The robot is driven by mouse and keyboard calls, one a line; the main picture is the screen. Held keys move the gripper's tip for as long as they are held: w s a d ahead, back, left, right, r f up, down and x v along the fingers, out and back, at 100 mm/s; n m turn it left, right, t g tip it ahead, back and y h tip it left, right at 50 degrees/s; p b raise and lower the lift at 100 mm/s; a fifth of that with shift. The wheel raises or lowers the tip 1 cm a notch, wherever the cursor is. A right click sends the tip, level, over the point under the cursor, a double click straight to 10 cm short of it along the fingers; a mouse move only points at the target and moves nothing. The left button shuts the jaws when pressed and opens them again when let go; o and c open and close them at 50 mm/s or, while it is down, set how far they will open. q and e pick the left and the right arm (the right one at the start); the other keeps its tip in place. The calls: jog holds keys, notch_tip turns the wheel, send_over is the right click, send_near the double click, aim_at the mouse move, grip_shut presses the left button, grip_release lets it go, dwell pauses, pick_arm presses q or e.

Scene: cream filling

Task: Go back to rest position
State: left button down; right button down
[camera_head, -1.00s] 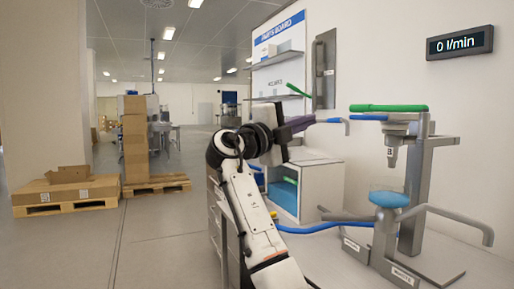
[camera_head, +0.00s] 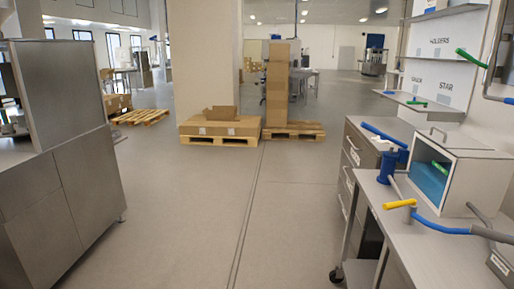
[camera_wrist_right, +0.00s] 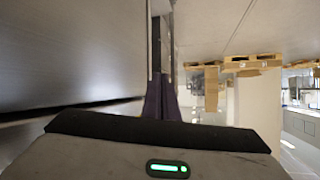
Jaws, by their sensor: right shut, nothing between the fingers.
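My right gripper (camera_wrist_right: 164,92) shows in the right wrist view as dark purple fingers above the grey wrist housing. It is shut and nothing is between the fingers. A large smooth grey surface fills the left of that view, close beside the fingers; I cannot tell whether they touch. No arm or gripper of mine shows in the head view. My left gripper is in neither view.
The workbench (camera_head: 432,235) stands at the right with a blue pump-like part (camera_head: 390,167), a yellow handle (camera_head: 399,204) and an open-fronted box (camera_head: 460,170). A steel cabinet (camera_head: 70,190) stands left. Boxed pallets (camera_head: 222,130) stand ahead. The floor between is clear.

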jog(key=s+a+f+n+g+y+p, duration=0.1)
jog(key=s+a+f+n+y+p, duration=0.1)
jog(key=s, duration=0.8)
jog(key=s+a+f+n+g+y+p, duration=0.1)
jog(key=s+a+f+n+y+p, duration=0.1)
jog(key=s+a, duration=0.5)
jog(key=s+a+f+n+g+y+p, duration=0.1)
jog(key=s+a+f+n+y+p, duration=0.1)
jog(key=s, duration=1.1)
jog(key=a+n+y+p, duration=0.1)
jog(key=a+n, duration=0.1)
jog(key=a, duration=0.1)
jog(key=shift+f+n+y, duration=0.2)
jog(key=shift+n+y, duration=0.1)
jog(key=shift+n, duration=0.1)
